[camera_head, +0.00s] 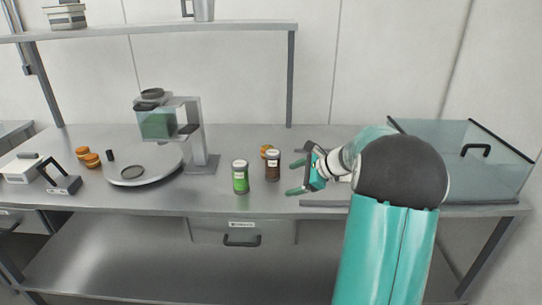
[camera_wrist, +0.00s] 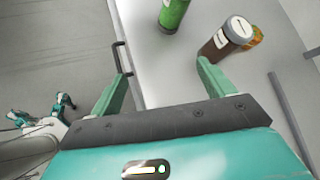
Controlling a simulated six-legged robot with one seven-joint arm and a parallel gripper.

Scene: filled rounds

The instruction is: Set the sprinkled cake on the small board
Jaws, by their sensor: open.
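An orange-brown round cake (camera_head: 266,150) stands partly hidden behind a brown jar (camera_head: 273,168). It also shows beside that jar in the wrist view (camera_wrist: 256,39). Two more orange-brown rounds, one at the back (camera_head: 82,153) and one in front (camera_head: 92,161), sit at the left of the counter. Sprinkles cannot be made out on any of them. A thin flat grey piece (camera_head: 318,203), perhaps the small board, lies partly hidden under my arm. My gripper (camera_head: 301,170) is open and empty, just right of the brown jar, with its fingers pointing left.
A green jar (camera_head: 240,178) stands left of the brown one. A dispenser (camera_head: 157,122) stands by a round turntable (camera_head: 128,181). A clear lidded case (camera_head: 470,160) stands at right. A shelf (camera_head: 150,32) runs above. The counter's front middle is bare.

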